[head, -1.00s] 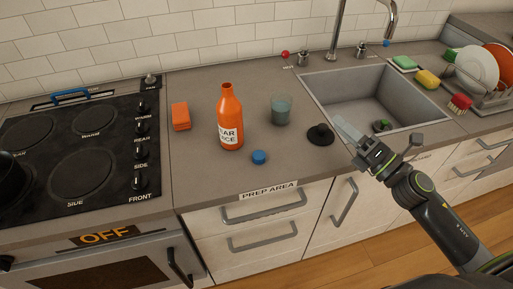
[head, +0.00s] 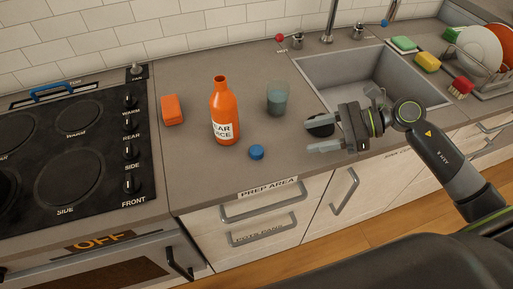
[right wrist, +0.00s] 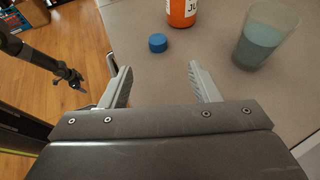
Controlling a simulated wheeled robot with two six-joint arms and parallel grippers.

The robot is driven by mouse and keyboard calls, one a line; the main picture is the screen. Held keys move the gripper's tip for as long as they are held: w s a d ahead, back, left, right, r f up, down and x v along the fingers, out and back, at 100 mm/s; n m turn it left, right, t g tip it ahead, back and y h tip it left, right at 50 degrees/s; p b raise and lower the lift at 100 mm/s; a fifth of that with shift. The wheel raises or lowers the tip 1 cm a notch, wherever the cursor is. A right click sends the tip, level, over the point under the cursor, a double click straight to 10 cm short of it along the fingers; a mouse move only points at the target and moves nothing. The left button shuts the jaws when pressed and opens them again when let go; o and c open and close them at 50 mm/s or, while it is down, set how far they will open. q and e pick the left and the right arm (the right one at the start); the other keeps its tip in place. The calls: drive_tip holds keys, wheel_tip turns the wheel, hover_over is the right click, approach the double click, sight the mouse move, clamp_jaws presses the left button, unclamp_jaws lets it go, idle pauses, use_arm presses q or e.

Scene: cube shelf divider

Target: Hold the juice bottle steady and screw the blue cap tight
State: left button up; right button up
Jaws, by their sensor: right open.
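The orange juice bottle (head: 225,108) stands upright on the counter with its neck bare. Its lower part also shows at the top of the right wrist view (right wrist: 182,12). The blue cap (head: 256,152) lies on the counter in front of the bottle, to its right, and shows in the right wrist view (right wrist: 157,43). My right gripper (head: 322,135) is open and empty, right of the cap and apart from it. In the right wrist view the cap is beyond the fingertips. My left gripper (right wrist: 76,80) shows small at the left of the right wrist view, away from the counter; its jaws are unclear.
A glass (head: 278,98) of bluish liquid stands right of the bottle. An orange block (head: 173,109) and the stove (head: 70,150) are left. The sink (head: 345,72) is right. Counter around the cap is clear.

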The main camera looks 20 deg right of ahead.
drive_tip(key=p, duration=0.2)
approach(260, 150)
drive_tip(key=x, duration=0.4)
drive_tip(key=shift+w+r, duration=0.25)
drive_tip(key=shift+w, duration=0.1)
drive_tip(key=shift+a+f+p, duration=0.15)
drive_tip(key=shift+a+p, duration=0.2)
drive_tip(key=shift+p, duration=0.05)
drive_tip(key=p+x, duration=0.1)
drive_tip(key=x, duration=0.2)
drive_tip(key=shift+a+f+p, duration=0.25)
drive_tip(key=shift+a+p, duration=0.1)
drive_tip(key=shift+p, duration=0.05)
drive_tip(key=shift+a+f, duration=0.3)
drive_tip(key=c, duration=1)
